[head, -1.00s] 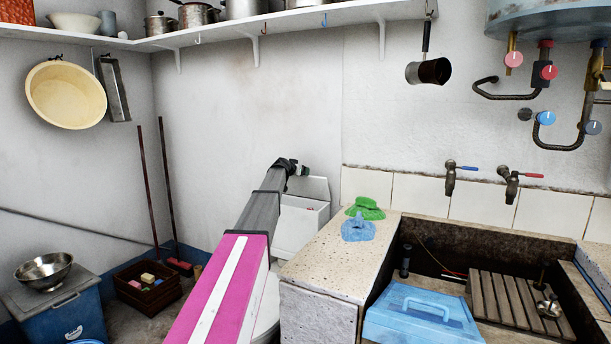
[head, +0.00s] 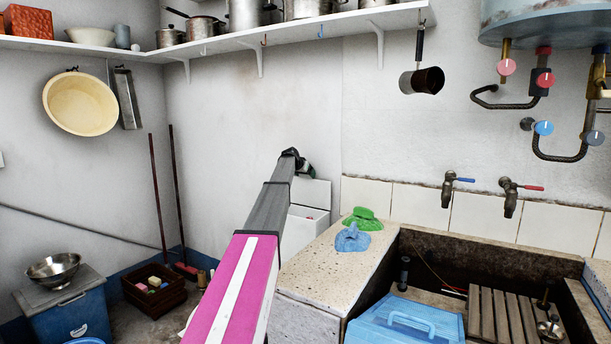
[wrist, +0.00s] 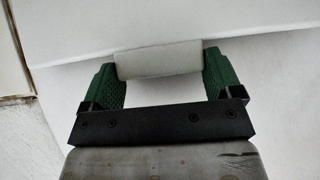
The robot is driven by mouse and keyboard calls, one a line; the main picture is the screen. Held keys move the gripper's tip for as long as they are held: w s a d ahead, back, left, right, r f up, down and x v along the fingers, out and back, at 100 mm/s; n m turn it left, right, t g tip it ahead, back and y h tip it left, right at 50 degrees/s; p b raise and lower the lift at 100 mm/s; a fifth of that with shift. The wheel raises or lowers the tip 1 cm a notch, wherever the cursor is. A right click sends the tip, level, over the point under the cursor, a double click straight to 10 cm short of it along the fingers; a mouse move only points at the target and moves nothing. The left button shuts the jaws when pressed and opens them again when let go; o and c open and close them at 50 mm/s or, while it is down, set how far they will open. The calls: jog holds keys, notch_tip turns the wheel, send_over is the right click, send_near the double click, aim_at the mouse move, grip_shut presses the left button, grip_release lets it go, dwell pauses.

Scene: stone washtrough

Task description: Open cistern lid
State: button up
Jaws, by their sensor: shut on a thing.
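The white cistern (head: 306,228) stands left of the stone counter in the head view, partly hidden behind my arm. Its white lid (head: 314,193) is tilted up, near upright, at the back of the box, and the box's top shows open with something small and reddish inside. My gripper (head: 304,170) is at the lid's upper left in the head view. In the wrist view, the green fingers of my gripper (wrist: 160,78) are on both sides of a white block-like grip (wrist: 158,60) on the lid (wrist: 200,25), shut on it.
The stone counter (head: 318,266) stands right of the cistern with green (head: 362,218) and blue (head: 352,238) cloths on it. A wall shelf (head: 290,35) with pots runs above my arm. Two long handles (head: 165,195) lean in the left corner near a wooden crate (head: 152,291).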

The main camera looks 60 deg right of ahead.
jog(key=shift+w+a+f, duration=0.1)
jog(key=shift+w+f, duration=0.05)
jog(key=shift+f, duration=0.1)
jog(key=o, duration=1.1)
jog(key=shift+a, duration=0.1)
jog(key=v, duration=1.1)
jog(key=shift+w, duration=0.15)
jog(key=shift+r, duration=0.15)
